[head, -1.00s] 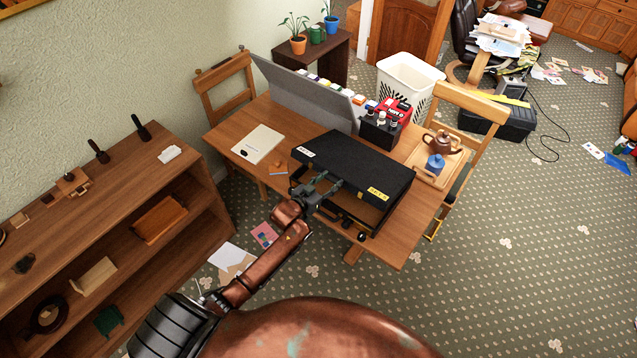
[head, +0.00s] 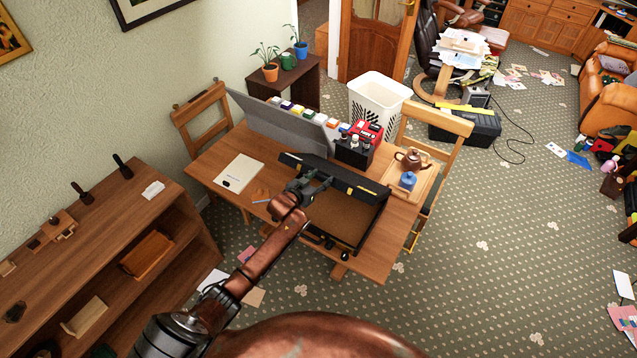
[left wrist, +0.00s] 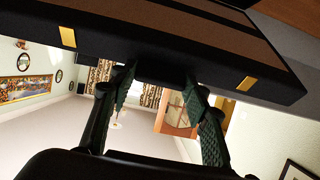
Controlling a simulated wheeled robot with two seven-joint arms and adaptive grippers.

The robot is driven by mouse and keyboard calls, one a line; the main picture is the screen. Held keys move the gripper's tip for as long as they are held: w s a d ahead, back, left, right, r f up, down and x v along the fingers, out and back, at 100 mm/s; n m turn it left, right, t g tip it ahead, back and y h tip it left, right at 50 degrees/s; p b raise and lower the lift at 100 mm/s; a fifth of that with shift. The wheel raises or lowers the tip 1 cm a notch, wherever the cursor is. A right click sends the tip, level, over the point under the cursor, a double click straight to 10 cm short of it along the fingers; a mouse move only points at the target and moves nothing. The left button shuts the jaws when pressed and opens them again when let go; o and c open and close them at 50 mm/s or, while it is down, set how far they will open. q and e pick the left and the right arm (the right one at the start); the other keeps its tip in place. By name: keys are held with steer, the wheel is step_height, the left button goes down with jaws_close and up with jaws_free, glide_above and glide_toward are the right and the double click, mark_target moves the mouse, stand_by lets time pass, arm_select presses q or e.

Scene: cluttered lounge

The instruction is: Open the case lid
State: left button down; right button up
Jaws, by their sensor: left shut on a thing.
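The black case sits on the wooden table with its lid (head: 345,181) swung up, showing the brown inside of its base (head: 345,220). My left gripper (head: 318,181) is at the lid's front edge, near its middle. In the left wrist view, the two fingers of my left gripper (left wrist: 160,85) close on a dark part at the lid's edge, perhaps its handle. The lid (left wrist: 105,48) fills the top of that view, with two gold latch plates on its edge. My arm hides the left part of the case base. My right gripper is not in view.
A grey panel (head: 275,120) with small coloured boxes stands behind the case. A black bottle holder (head: 354,152) is just behind the lid. A tray with a brown teapot (head: 411,158) and blue pot (head: 407,180) is at the right. A notepad (head: 238,172) lies left.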

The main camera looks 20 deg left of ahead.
arm_select(q)
steer(key=shift+w+r, duration=0.2)
steer(key=shift+r, duration=0.15)
steer(key=c, duration=1.4)
jaws_free()
steer(key=shift+c, duration=0.2)
steer(key=o, duration=0.4)
steer(key=shift+s+f, duration=0.1)
steer(key=shift+f, duration=0.05)
steer(key=shift+c, duration=0.2)
steer(key=v, duration=1.2)
